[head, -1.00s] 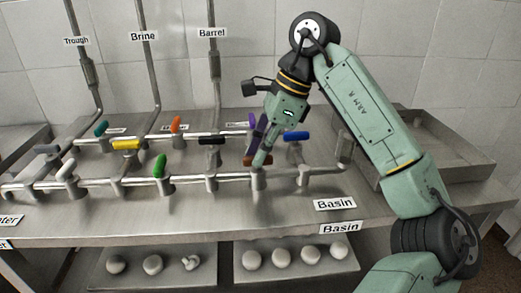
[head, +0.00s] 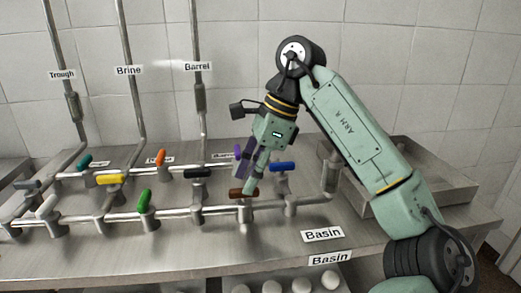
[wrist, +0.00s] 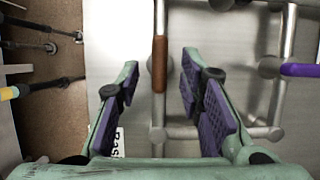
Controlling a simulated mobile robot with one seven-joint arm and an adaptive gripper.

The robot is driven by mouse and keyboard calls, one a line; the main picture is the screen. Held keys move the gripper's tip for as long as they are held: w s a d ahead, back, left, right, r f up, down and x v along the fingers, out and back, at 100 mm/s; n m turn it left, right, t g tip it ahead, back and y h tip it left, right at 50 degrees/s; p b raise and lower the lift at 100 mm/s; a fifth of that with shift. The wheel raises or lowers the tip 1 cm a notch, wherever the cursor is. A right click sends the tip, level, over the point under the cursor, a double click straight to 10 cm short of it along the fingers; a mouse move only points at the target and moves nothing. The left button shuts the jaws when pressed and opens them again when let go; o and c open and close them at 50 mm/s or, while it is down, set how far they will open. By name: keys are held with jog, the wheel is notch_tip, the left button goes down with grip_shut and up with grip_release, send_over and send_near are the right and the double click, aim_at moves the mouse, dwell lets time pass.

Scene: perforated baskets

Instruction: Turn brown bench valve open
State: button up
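The brown valve handle (head: 243,193) sits on the front pipe of the bench, lying left to right in the head view. In the wrist view the brown handle (wrist: 159,62) lies in line with the metal pipe. My gripper (head: 252,180) is over the handle, pointing down. In the wrist view my gripper (wrist: 160,70) is open, with a purple-padded finger on each side of the handle's line and gaps on both sides. A fingertip covers part of the handle in the head view; I cannot tell whether it touches.
The blue handle (head: 283,166), purple handle (head: 238,152) and black handle (head: 197,173) are close around my gripper. Green (head: 144,201) and yellow (head: 111,179) handles stand further left. A Basin label (head: 323,234) lies at the front; a metal sink (head: 440,180) is at the right.

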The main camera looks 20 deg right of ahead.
jog(key=v, duration=1)
